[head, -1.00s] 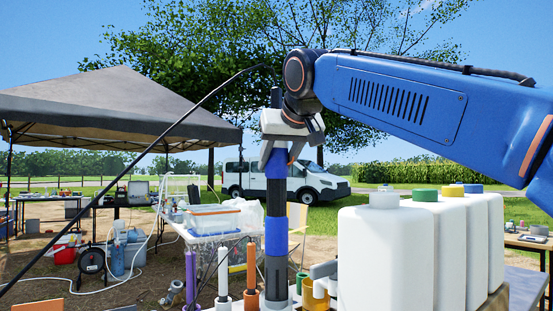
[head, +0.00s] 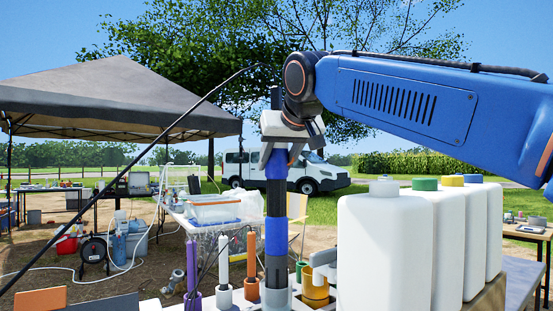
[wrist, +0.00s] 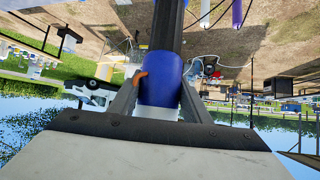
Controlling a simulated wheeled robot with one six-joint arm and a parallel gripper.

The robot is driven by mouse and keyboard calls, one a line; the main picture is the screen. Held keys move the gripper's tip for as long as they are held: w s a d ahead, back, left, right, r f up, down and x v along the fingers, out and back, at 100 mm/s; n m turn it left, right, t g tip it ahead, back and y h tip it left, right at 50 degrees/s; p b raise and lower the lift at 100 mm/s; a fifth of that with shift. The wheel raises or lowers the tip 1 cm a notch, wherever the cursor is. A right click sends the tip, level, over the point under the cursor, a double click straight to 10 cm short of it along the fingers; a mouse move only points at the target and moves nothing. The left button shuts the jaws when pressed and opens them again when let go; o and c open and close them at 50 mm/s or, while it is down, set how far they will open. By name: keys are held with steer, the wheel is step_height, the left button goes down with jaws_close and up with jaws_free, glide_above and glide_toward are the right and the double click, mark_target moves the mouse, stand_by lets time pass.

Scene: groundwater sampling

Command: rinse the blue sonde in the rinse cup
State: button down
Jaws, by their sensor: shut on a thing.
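The blue sonde (head: 277,233) is an upright tube with blue and black bands. My gripper (head: 279,160) is shut on its blue top end. In the wrist view, the two fingers of my gripper (wrist: 160,95) flank the blue sonde's top (wrist: 161,80). Its lower end meets a grey cup-like piece (head: 277,298) at the bottom edge of the head view. I cannot tell whether it is inside or in front of that piece. A yellow-gold cup (head: 315,291) stands just right of the sonde. I cannot tell which vessel is the rinse cup.
Purple (head: 193,262), white (head: 223,260) and orange (head: 252,262) tubes stand upright in holders to the left. Several large white bottles (head: 385,250) with coloured caps stand close on the right. A green small container (head: 301,268) sits behind the gold cup.

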mark_target(277, 178)
steer(key=shift+f, duration=2.3)
stand_by(2.5)
steer(key=shift+r, duration=0.15)
stand_by(2.2)
